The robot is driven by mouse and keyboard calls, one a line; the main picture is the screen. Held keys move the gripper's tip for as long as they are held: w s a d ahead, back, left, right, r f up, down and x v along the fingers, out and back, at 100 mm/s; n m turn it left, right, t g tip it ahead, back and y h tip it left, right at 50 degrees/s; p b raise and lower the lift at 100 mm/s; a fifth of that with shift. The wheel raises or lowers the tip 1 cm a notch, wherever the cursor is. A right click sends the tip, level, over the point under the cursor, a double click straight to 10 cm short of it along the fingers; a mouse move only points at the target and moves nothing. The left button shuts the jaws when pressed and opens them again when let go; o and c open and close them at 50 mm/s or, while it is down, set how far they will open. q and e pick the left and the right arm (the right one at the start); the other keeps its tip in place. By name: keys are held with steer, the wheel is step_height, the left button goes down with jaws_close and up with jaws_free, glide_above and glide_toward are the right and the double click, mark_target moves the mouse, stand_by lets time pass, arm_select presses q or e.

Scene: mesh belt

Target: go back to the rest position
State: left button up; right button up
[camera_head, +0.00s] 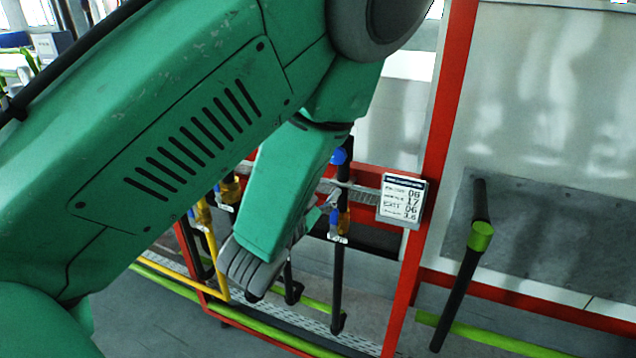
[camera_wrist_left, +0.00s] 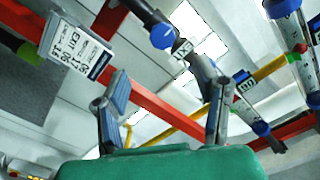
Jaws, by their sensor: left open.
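My left arm (camera_head: 200,125), green with grey joints, fills the left and middle of the head view. Its forearm hangs down in front of the red frame. My left gripper (camera_wrist_left: 163,80) shows in the left wrist view with its two grey fingers spread apart and nothing between them. In the head view the gripper (camera_head: 322,208) is mostly hidden behind the forearm, and only a small grey part shows near the pipes. My right gripper is in neither view.
A red frame (camera_head: 437,150) carries a white sign (camera_head: 402,200), also in the left wrist view (camera_wrist_left: 75,50). Dark pipes with blue-handled valves (camera_head: 340,156) stand close to the gripper. A black pipe with a green band (camera_head: 481,236) is at right. Grey floor lies below.

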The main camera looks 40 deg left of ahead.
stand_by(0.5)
arm_select(q)
steer(key=s+d+f+n+g+h+b, duration=0.1)
steer(key=s+f+g+b, duration=0.35)
steer(key=f, duration=1.05)
steer(key=s+d+f+n+g+h+b, duration=0.1)
steer(key=s+f+g+b, duration=0.35)
steer(key=f, duration=0.95)
steer(key=s+d+f+n+g+h+b, duration=0.1)
steer(key=s+f+g, duration=0.7)
steer(key=s+f, duration=0.8)
steer(key=s+d+h+b, duration=0.1)
steer(key=s+d+b, duration=0.1)
steer(key=shift+s+d+n, duration=0.2)
steer(key=shift+d+n, duration=0.2)
steer(key=shift+w, duration=0.1)
